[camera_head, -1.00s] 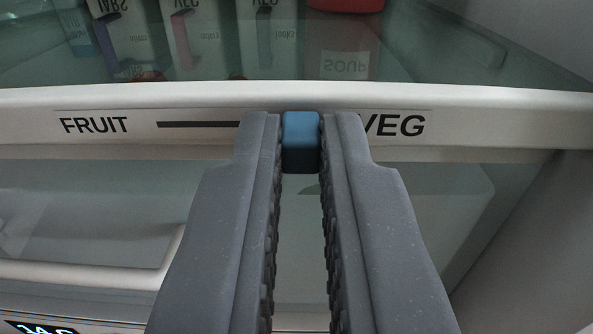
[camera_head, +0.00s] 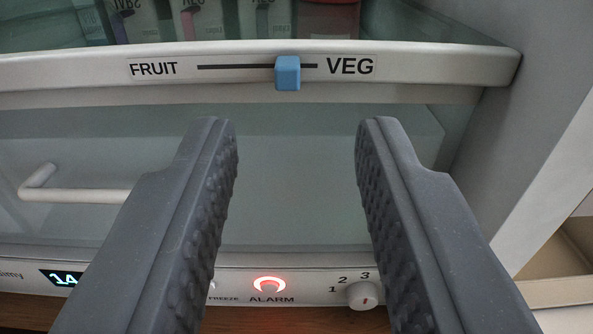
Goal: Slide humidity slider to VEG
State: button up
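The blue humidity slider (camera_head: 288,72) sits on a dark slot in the white shelf edge (camera_head: 440,70). It stands right of the slot's middle, with a short piece of slot showing between it and the VEG label (camera_head: 351,66). The FRUIT label (camera_head: 153,69) is at the slot's left end. My gripper (camera_head: 297,125) is open wide and empty. Its fingertips show below the slider in the picture, one to each side, and do not touch it.
Cartons and a red container (camera_head: 328,18) show above the shelf edge. Below are a clear drawer with a white handle (camera_head: 75,187), a lit red alarm button (camera_head: 269,285), a knob (camera_head: 363,295) and a display (camera_head: 62,279). A side wall (camera_head: 540,120) is at the right.

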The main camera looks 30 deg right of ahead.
jog(key=v, duration=0.7)
jog(key=shift+s+b, duration=0.2)
jog(key=shift+b, duration=0.25)
jog(key=shift+a, duration=0.15)
jog(key=s+a+r+n+t+y+b, duration=0.15)
jog(key=a+r+y, duration=0.3)
jog(key=r, duration=0.45)
jog(key=a+r+n+t+y+b, duration=0.1)
jog(key=a+r+n+y+b, duration=0.15)
jog(key=a+r, duration=0.5)
jog(key=s+a+r+n+g+y+b, duration=0.1)
jog(key=s+r+b, duration=0.1)
jog(key=s+r, duration=0.5)
jog(key=s+a+r+g+b, duration=0.1)
jog(key=s+r+g, duration=0.1)
jog(key=s+r, duration=0.5)
jog(key=s, duration=0.6)
jog(key=shift+s+a+r+n+y+b, duration=0.25)
jog(key=shift+s+r+n+y+b, duration=0.1)
jog(key=shift+n+y+b, duration=0.05)
